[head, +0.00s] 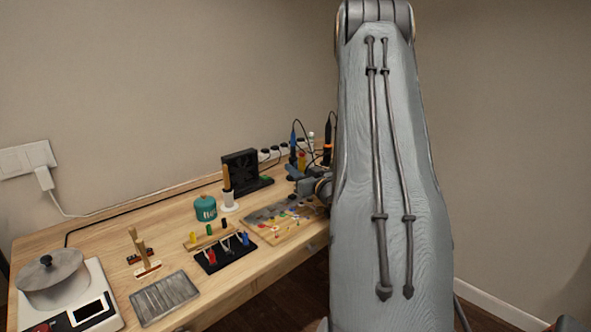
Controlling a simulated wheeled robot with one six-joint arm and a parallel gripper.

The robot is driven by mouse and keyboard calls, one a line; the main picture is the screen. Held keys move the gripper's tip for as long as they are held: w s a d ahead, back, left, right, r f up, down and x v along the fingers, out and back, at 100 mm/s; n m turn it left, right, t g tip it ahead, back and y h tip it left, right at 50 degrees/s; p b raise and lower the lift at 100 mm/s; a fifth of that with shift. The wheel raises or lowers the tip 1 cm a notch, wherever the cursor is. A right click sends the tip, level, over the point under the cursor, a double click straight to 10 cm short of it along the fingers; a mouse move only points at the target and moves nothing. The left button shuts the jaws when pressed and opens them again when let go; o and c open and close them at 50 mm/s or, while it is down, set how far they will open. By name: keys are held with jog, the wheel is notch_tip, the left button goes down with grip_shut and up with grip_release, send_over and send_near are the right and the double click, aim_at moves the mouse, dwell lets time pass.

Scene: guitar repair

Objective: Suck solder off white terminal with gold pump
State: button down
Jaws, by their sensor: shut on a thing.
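My gripper (296,174) is at the back right of the bench, over the far edge of the work board, partly hidden by my arm. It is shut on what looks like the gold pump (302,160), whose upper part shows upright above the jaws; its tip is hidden. The work board (262,232) lies flat below, carrying a grey plate with several small coloured terminals. The white terminal is too small to tell apart from the others, and my arm covers the board's right end.
A black fan box (240,170) stands behind the board. A teal tin (205,208) and a white holder (229,202) stand left of it. A black tray (223,252) with coloured-handled tools, a grey tray (165,298) and a pot (53,280) are nearer. A blue tool (293,141) stands behind.

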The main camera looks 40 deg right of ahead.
jog(key=shift+f, duration=0.65)
jog(key=shift+f+p, duration=0.1)
jog(key=shift+p, duration=0.25)
dwell(3.9)
notch_tip(320, 180, up, 7)
jog(key=p, duration=0.5)
dwell(0.4)
jog(key=d+r, duration=0.2)
jog(key=d, duration=0.6)
jog(key=shift+p, duration=0.45)
jog(key=shift+a, duration=0.15)
dwell(0.4)
